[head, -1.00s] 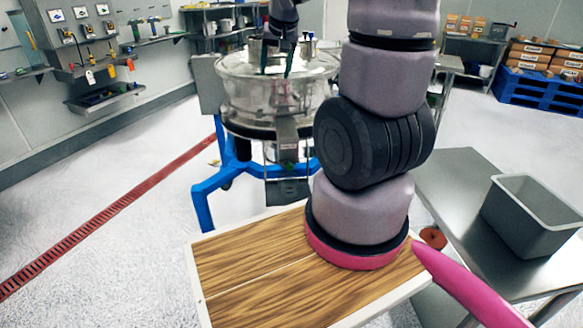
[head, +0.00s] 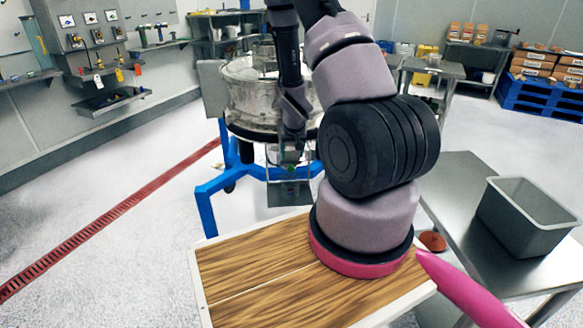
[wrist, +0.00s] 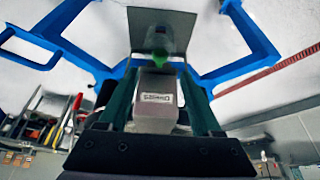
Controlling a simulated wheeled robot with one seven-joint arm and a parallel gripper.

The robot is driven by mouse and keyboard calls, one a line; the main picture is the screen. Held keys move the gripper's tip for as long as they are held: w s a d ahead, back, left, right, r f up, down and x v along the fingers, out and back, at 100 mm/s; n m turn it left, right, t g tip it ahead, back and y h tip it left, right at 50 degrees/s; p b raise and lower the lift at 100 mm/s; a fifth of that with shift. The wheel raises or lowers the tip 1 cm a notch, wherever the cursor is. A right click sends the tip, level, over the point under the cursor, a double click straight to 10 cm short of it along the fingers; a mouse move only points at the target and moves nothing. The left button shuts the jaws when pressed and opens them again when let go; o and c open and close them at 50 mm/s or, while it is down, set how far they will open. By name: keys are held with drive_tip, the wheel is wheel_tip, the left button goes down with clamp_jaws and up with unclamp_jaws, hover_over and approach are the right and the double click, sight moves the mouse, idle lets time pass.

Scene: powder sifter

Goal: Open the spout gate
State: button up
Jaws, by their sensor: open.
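The sifter (head: 250,98) is a round metal drum on a blue frame. Below its front side hangs a grey plate (head: 290,192), which also shows in the wrist view (wrist: 145,18). My gripper (head: 292,158) is at the sifter's front, low beside the spout area. In the wrist view my gripper (wrist: 160,70) is open, its dark green fingers on either side of a grey labelled block (wrist: 154,108). A green piece (wrist: 158,54) shows beyond the block. Whether the fingers touch the block, and which part is the spout gate, I cannot tell.
The sifter's blue frame (head: 207,208) spreads around its base. A steel table (head: 455,185) with a grey bin (head: 530,215) stands at the right. A wall panel with shelves (head: 95,60) is at the left. The floor at the left is clear.

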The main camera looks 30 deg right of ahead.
sight(291, 166)
drive_tip(key=x, duration=0.8)
drive_tip(key=shift+w+f, duration=0.1)
drive_tip(key=shift+f, duration=0.3)
clamp_jaws()
idle(0.9)
